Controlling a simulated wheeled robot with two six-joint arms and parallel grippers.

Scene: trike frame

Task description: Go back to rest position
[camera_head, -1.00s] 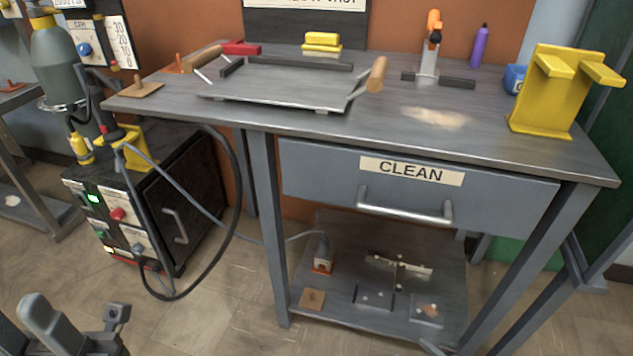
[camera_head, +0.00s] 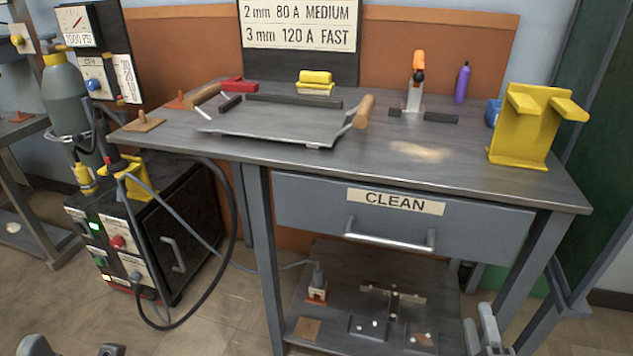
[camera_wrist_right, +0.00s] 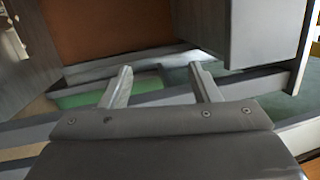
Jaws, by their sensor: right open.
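My right gripper (camera_head: 480,330) shows at the bottom right of the head view, in front of the workbench's right side and lower shelf. In the right wrist view its two grey fingers (camera_wrist_right: 162,80) stand apart with nothing between them, so it is open and empty. At the bottom left of the head view only small grey parts of my left arm (camera_head: 36,346) show at the picture's edge. Whether the left gripper is open or shut cannot be seen.
The workbench (camera_head: 235,155) carries a metal tray (camera_head: 270,122), a yellow stand (camera_head: 522,130) and a purple bottle (camera_head: 462,84). Its CLEAN drawer (camera_head: 300,205) is shut. A welder box (camera_head: 185,225) with hoses and a gas cylinder (camera_head: 68,95) stands left. Floor shows at lower left.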

